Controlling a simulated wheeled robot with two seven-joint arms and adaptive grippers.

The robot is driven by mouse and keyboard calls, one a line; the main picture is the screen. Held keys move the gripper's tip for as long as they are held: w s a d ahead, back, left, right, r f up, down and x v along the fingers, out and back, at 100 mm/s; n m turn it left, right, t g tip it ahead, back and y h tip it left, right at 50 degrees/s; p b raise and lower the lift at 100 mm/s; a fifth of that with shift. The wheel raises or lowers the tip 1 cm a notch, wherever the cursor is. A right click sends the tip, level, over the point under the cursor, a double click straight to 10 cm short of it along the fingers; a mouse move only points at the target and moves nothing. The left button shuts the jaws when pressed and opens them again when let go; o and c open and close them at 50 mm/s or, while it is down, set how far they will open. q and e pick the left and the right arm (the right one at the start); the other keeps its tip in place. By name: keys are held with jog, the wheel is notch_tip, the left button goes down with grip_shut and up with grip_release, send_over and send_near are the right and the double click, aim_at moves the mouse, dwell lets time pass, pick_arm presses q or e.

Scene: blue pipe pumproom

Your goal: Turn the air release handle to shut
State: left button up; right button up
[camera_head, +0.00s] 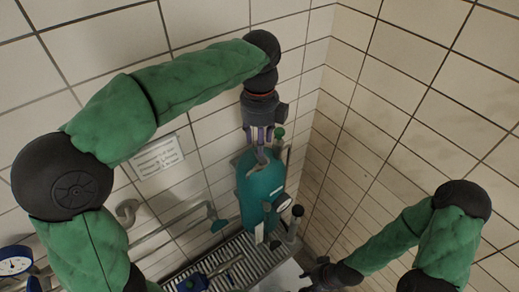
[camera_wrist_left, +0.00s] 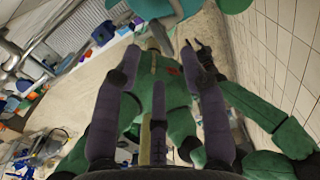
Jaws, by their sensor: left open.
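My left gripper (camera_head: 261,142) points down at the top of a teal tank (camera_head: 258,190) near the wall corner. A green knob (camera_head: 279,132) stands just right of the gripper. A lever with a black ball (camera_head: 297,211) is lower right of the tank. My right gripper (camera_head: 320,274) is dark and low; its fingers are unclear.
A tiled wall runs behind and on the right. A gauge (camera_head: 15,262) is at lower left. A grating (camera_head: 240,262) lies below the tank.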

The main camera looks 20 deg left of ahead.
pick_arm(q)
jog(key=shift+r, duration=2.8)
